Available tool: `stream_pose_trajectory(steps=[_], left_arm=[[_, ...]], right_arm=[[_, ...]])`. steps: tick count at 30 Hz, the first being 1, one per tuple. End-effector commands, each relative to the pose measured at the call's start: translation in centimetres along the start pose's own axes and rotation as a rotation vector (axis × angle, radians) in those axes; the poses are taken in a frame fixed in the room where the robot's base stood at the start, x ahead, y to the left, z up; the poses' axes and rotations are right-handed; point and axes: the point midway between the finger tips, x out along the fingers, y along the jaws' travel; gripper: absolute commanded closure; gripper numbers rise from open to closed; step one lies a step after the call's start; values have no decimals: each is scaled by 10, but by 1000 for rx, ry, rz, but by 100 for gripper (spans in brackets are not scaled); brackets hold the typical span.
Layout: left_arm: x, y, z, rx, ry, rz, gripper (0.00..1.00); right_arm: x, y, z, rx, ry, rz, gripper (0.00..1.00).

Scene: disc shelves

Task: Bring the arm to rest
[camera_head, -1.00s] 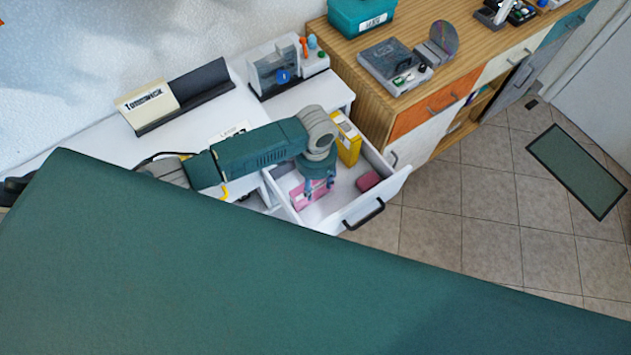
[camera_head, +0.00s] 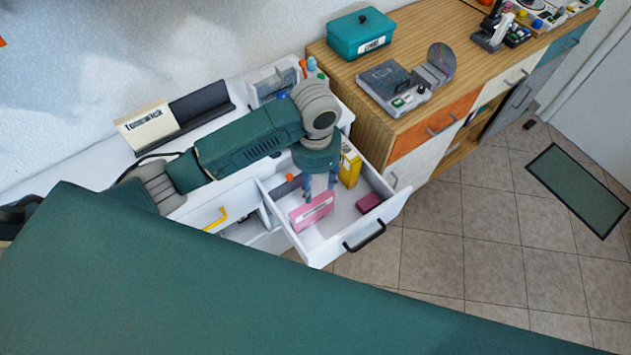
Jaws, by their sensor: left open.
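My left arm reaches in from the left over the white desk. Its left gripper (camera_head: 320,188) points down above the open white drawer (camera_head: 340,222). The gripper is open, and its blue fingers are partly hidden under the wrist. A pink box (camera_head: 312,212) stands in the drawer just below and beside the fingers; whether they touch cannot be told. A yellow box (camera_head: 350,166) and a dark pink block (camera_head: 369,202) are also in the drawer. My right gripper is not in view.
A wooden cabinet (camera_head: 420,40) stands to the right, bearing a teal box (camera_head: 361,33) and a grey disc device (camera_head: 395,86). A cream and black stand (camera_head: 147,126) is on the desk. A yellow handle (camera_head: 216,219) is below.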

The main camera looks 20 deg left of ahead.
Motion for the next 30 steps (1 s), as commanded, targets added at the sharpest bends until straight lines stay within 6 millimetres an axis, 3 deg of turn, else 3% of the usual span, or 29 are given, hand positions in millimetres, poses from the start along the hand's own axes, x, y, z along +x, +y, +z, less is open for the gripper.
stream_pose_trajectory(steps=[16, 20, 25, 30], left_arm=[[1, 3, 0, 1, 4, 4, 54], [9, 27, 3, 6, 45, 36, 54], [18, 76, 16, -38, 175, 99, 54], [16, 92, 48, -170, 287, 101, 54]], right_arm=[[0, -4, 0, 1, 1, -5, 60], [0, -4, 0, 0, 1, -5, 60], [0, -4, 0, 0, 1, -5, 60], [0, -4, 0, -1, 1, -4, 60]])
